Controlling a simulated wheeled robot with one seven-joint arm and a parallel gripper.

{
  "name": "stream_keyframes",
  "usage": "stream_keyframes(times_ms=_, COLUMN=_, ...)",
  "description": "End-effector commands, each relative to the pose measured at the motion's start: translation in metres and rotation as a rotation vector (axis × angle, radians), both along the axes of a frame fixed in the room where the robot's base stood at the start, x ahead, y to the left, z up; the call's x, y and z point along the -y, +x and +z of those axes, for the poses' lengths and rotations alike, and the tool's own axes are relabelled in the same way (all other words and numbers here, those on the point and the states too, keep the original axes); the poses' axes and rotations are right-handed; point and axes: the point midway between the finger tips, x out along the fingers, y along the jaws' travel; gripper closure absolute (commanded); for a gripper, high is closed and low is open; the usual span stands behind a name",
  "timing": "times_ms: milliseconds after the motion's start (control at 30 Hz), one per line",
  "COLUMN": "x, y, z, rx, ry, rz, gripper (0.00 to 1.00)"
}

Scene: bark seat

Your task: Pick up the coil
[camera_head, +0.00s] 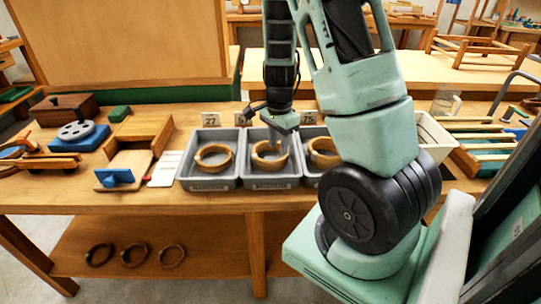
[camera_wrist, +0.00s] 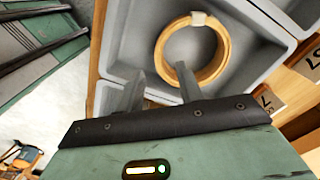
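Three tan ring-shaped coils sit in grey trays on the bench: a left coil (camera_head: 214,157), a middle coil (camera_head: 269,156) and a right coil (camera_head: 324,153), the last partly hidden by my arm. My gripper (camera_head: 272,148) points down over the middle tray (camera_head: 270,183), its fingers near the middle coil. In the wrist view one coil (camera_wrist: 222,52) with a pale band lies in a tray. My gripper (camera_wrist: 161,82) is open there; one finger overlaps the coil's near rim, the other appears outside the ring. I cannot tell whether they touch it.
Number cards (camera_head: 210,119) stand behind the trays. A wooden box (camera_head: 137,150) and a blue-based tool (camera_head: 83,135) are on the left. A white bin (camera_head: 436,138) and slatted rack (camera_head: 478,141) are on the right. Dark rings (camera_head: 136,255) lie on the lower shelf.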

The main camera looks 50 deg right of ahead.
Motion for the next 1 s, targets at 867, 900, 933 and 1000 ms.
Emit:
stream_keyframes(times_ms=867, x=-0.002, y=-0.003, z=-0.051, rx=-0.001, ry=-0.001, rz=0.000, gripper=1.00)
stream_keyframes(times_ms=900, x=-0.002, y=-0.003, z=-0.051, rx=-0.001, ry=-0.001, rz=0.000, gripper=1.00)
stream_keyframes(times_ms=933, x=-0.002, y=-0.003, z=-0.051, rx=-0.001, ry=-0.001, rz=0.000, gripper=1.00)
stream_keyframes(times_ms=1000, x=-0.002, y=-0.003, z=-0.051, rx=-0.001, ry=-0.001, rz=0.000, gripper=1.00)
